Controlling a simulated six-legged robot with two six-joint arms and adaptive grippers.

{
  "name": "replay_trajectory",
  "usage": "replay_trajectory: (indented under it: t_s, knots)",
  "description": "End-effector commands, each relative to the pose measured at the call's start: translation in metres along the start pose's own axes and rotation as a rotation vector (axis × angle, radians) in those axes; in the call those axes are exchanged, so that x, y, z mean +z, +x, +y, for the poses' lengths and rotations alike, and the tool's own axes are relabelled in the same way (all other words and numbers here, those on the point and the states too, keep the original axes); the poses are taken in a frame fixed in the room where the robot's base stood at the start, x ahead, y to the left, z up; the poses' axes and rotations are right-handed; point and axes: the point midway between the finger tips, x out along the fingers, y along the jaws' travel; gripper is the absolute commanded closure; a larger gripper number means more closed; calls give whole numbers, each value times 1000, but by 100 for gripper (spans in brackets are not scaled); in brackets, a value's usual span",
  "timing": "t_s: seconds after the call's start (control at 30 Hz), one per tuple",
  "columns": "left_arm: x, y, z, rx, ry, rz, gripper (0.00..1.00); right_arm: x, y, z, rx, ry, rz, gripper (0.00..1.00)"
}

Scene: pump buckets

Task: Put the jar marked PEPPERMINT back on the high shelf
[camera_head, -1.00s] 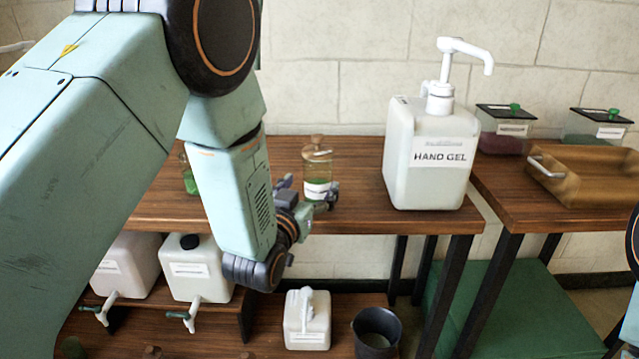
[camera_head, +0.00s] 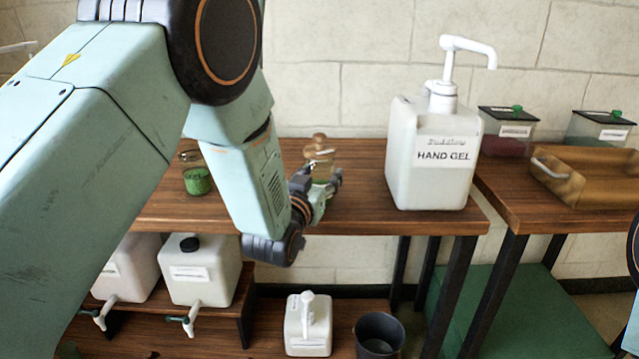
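A glass jar with a round brown stopper (camera_head: 319,153) is near the middle of the wooden table. Its lower part and its label are hidden behind my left gripper, so I cannot read its marking. My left gripper (camera_head: 323,183) is right at the jar, with its fingers at the jar's near side. I cannot tell whether the fingers are closed on the glass. A second glass jar with green contents (camera_head: 197,180) stands to the left, beside my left forearm. My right gripper is out of view. No high shelf can be made out.
A large white HAND GEL pump bottle (camera_head: 432,150) stands right of the jar on the wooden table (camera_head: 370,213). A brown tray (camera_head: 590,178) and dark-lidded boxes (camera_head: 507,130) are farther right. White canisters (camera_head: 200,270), a small pump bottle (camera_head: 307,325) and a dark bucket (camera_head: 379,338) are below.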

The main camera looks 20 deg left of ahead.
Motion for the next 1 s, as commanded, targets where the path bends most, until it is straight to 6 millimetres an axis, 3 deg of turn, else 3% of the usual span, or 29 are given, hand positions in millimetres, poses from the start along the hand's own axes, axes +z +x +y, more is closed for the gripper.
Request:
replay_trajectory:
  t_s: [0.5, 0.77, 1.0]
  knots:
    - [-2, 1, 0, -1, 0, 6, 94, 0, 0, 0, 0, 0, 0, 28]
    - [-6, 0, 0, -1, 0, 6, 94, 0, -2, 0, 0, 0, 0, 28]
    - [-49, 0, -1, -1, 0, 8, 94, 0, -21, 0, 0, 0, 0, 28]
